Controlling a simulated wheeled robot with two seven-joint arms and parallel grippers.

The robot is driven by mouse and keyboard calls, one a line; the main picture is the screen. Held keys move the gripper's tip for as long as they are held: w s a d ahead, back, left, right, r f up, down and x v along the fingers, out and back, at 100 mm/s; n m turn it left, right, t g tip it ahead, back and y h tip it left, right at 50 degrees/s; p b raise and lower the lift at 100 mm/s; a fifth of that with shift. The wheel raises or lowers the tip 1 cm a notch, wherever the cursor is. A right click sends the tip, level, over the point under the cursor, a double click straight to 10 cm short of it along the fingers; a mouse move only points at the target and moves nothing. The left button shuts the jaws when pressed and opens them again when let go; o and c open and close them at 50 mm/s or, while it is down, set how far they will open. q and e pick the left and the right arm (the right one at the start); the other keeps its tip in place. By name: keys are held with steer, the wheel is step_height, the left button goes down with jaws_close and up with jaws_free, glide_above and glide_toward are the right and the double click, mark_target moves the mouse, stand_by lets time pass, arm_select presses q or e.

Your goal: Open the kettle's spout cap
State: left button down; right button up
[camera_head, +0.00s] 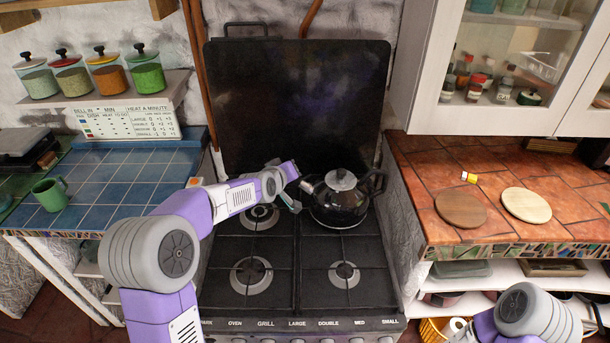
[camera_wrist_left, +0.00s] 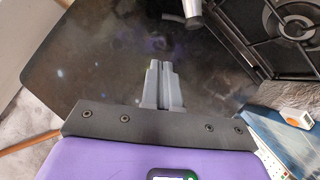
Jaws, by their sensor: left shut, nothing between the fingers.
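The black kettle (camera_head: 340,207) stands on the back right burner, its handle to the right and its spout pointing left. The metallic spout end (camera_head: 307,185) lies close to my left gripper (camera_head: 293,204), which is partly hidden by its own wrist. In the left wrist view my left gripper (camera_wrist_left: 161,66) is shut and empty. The silvery spout end (camera_wrist_left: 192,12) shows at the top edge there, a short way beyond and right of the fingertips, apart from them in the picture. I cannot tell whether the spout cap is open or shut. My right gripper is out of view.
The black stove (camera_head: 295,265) has free burners in front and at back left. Its upright dark lid (camera_head: 297,90) stands behind the kettle. A blue tiled counter (camera_head: 110,180) with a green mug (camera_head: 50,194) is left; an orange tiled counter (camera_head: 430,170) with round boards is right.

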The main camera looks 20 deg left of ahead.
mark_target(303, 180)
arm_select(q)
steer(key=w+d+f, duration=0.2)
steer(key=w+f, duration=0.4)
steer(key=shift+w+d, duration=0.15)
steer(key=shift+d, duration=0.05)
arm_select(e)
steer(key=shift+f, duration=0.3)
arm_select(q)
steer(key=shift+r, duration=0.1)
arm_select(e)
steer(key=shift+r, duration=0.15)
